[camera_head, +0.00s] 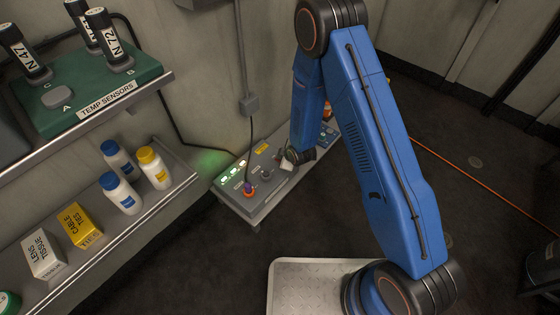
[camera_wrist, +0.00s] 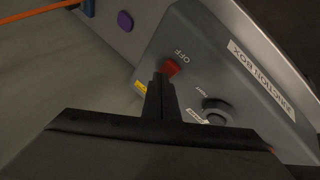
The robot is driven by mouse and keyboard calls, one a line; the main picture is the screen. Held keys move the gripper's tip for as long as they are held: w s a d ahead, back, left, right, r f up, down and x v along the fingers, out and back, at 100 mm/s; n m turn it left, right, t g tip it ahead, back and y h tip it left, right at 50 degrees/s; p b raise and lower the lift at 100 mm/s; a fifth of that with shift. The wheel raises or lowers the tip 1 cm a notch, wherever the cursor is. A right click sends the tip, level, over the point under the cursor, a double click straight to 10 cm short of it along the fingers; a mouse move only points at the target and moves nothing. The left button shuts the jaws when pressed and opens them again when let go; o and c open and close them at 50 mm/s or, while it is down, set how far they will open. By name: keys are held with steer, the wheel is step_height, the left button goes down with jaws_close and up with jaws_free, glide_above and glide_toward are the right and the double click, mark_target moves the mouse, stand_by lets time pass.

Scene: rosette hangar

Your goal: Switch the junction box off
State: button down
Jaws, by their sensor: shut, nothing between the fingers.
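The grey junction box (camera_wrist: 238,75) fills the right of the wrist view, tilted, with its name on a white label. It has a red control (camera_wrist: 172,67) beside the word OFF and a round black knob (camera_wrist: 216,111) lower right. My gripper (camera_wrist: 161,80) is shut and empty. Its tips overlap the lower left of the red control; I cannot tell whether they touch it. In the head view my gripper (camera_head: 289,160) is low over a grey panel's right part, small and partly hidden by my arm. I cannot tell the red control there.
The grey panel (camera_head: 264,206) carries green lights and knobs on a low bench by the wall. At left, shelves hold a green sensor rack (camera_head: 60,118), bottles (camera_head: 121,193) and boxes (camera_head: 80,226). An orange cable (camera_head: 455,166) crosses the dark floor, which is mostly open at right.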

steer(key=shift+s+d+f, duration=0.2)
steer(key=shift+f, duration=0.35)
stand_by(1.0)
steer(key=shift+r, duration=0.4)
stand_by(0.4)
steer(key=shift+w+a+r, duration=0.1)
steer(key=shift+a+r, duration=0.05)
steer(key=shift+r, duration=0.7)
steer(key=shift+w+a+r, duration=0.1)
steer(key=shift+w+r, duration=0.05)
steer(key=shift+r, duration=0.75)
steer(key=shift+w+a+r, duration=0.1)
steer(key=shift+a+r, duration=0.05)
steer(key=shift+r, duration=0.7)
